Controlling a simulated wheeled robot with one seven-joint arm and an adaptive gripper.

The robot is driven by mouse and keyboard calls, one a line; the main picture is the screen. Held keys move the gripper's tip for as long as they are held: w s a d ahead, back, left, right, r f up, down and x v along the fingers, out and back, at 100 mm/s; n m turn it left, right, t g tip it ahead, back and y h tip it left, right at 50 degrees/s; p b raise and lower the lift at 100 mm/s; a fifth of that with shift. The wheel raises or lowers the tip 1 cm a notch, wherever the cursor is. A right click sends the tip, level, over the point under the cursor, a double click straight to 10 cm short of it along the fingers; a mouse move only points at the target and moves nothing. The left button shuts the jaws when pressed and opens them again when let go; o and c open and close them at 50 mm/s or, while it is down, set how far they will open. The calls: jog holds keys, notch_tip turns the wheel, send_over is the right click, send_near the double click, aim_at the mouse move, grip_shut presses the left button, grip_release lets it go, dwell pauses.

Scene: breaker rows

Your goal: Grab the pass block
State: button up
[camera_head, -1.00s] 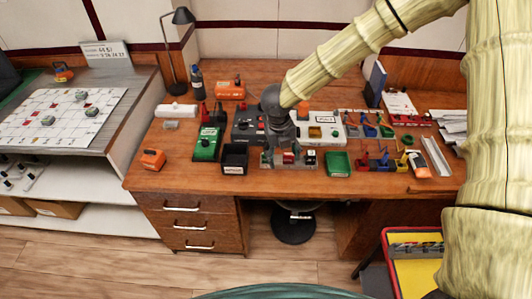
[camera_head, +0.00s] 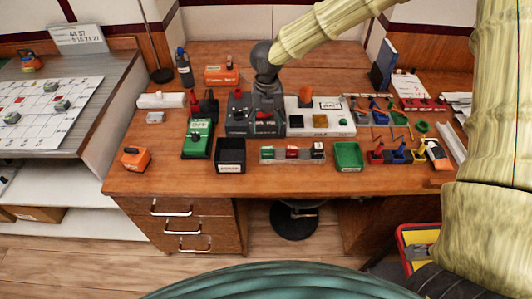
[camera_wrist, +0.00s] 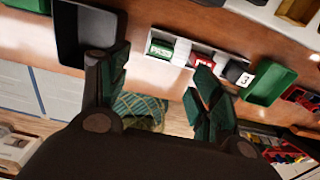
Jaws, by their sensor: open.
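The pass block is a small green block with a white "PASS" label in the wrist view (camera_wrist: 160,48). In the head view it is the green block (camera_head: 267,153) at the left end of a grey rack (camera_head: 292,160), beside a red and a black block. My gripper (camera_wrist: 161,64) is open and empty, with its dark green fingers spread either side below the pass block in the wrist picture. In the head view my gripper (camera_head: 267,92) is behind the rack, in front of a dark grey device; its fingertips are hard to make out there.
A black bin (camera_head: 231,155) stands left of the rack and a green tray (camera_head: 348,156) right of it. A green meter (camera_head: 197,138) and a white box (camera_head: 320,120) are close by. The desk's front strip (camera_head: 290,185) is clear.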

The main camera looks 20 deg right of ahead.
aim_at(268, 147)
jog(key=f, duration=0.6)
jog(key=shift+w+f, duration=0.15)
jog(key=shift+w, duration=0.05)
jog(key=shift+s+d+f+p, duration=0.15)
jog(key=shift+f+p, duration=0.35)
jog(key=shift+f, duration=0.8)
jog(key=shift+s+f+p, duration=0.15)
jog(key=shift+f+p, duration=0.3)
jog(key=shift+f, duration=0.85)
jog(key=c, duration=1.1)
